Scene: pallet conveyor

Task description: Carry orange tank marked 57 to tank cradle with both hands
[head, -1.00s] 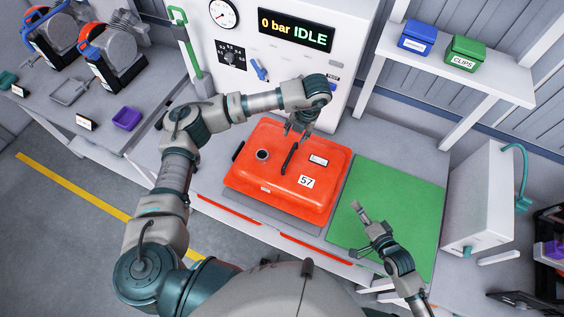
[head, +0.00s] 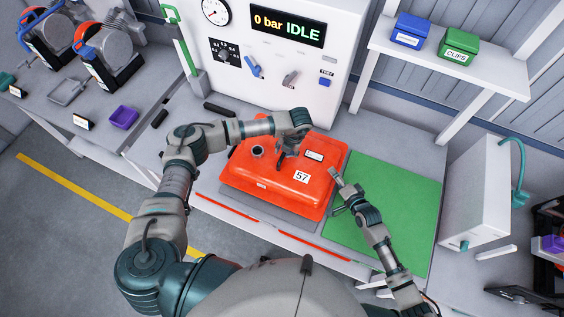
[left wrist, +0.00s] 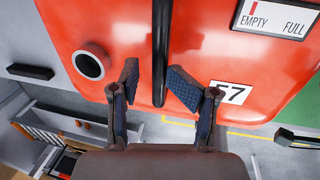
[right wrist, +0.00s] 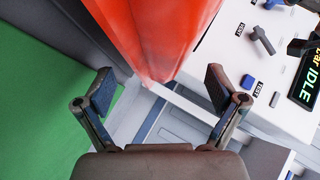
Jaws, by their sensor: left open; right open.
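The orange tank marked 57 (head: 270,180) lies flat on a grey pad (head: 240,203) on the bench, with a dark round port and a black bar on top. My left gripper (head: 285,160) is over the tank's top. In the left wrist view, its open fingers (left wrist: 152,88) are on either side of the black bar (left wrist: 161,50), apart from it. My right gripper (head: 339,192) is beside the tank's right edge, over the green mat. In the right wrist view, its open fingers (right wrist: 160,90) face the tank's orange side (right wrist: 150,35). I cannot identify the tank cradle.
A white panel (head: 275,70) reading "0 bar IDLE" stands behind the tank. The green mat (head: 400,200) to the right is otherwise clear. A shelf (head: 450,65) holds blue and green boxes. A white box (head: 478,190) stands at right.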

